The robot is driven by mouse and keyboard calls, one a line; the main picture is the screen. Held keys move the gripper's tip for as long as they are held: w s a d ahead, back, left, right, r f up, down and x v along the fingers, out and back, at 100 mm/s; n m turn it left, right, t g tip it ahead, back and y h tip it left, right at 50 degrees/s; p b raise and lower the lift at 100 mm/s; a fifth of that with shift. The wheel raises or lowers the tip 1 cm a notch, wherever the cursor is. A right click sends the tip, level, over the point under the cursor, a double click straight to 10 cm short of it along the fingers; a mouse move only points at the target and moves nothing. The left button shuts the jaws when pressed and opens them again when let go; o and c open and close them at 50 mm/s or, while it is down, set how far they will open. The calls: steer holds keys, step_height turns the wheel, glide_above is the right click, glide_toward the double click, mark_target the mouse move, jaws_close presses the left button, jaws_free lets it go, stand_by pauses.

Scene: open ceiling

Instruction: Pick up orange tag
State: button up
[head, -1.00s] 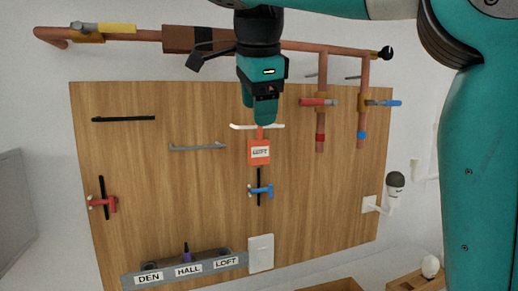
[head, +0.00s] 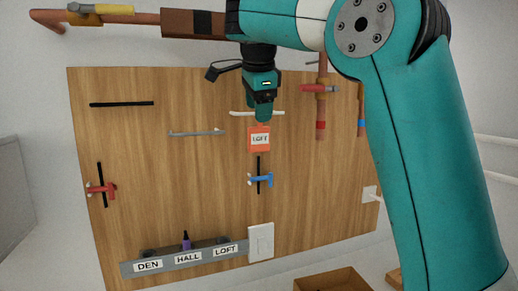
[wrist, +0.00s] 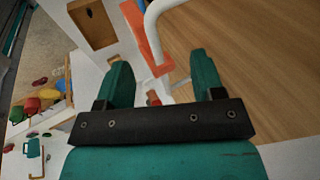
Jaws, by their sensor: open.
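The orange tag (head: 259,139) with a white LOFT label hangs upright below a white hook (head: 240,113) on the wooden board. My gripper (head: 263,119) points down in front of the hook, just above the tag's label. In the wrist view my gripper (wrist: 160,65) is open, its two green fingers apart and nothing clamped. The orange tag (wrist: 144,32) shows there edge-on, in line with the gap between the fingertips. The curved white hook (wrist: 152,20) runs beside it. Whether a finger touches the tag cannot be told.
A red-handled valve (head: 102,189) and a blue-handled valve (head: 262,180) are on the board (head: 200,200). Below is a grey rack (head: 210,257) labelled DEN, HALL, LOFT, with a purple item above HALL. A white switch plate (head: 261,242) is beside it. Copper pipes run above.

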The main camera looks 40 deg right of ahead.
steer(key=shift+w+d+f, duration=0.15)
steer(key=shift+f, duration=0.3)
steer(key=shift+c, duration=0.3)
jaws_close()
steer(key=shift+r, duration=0.1)
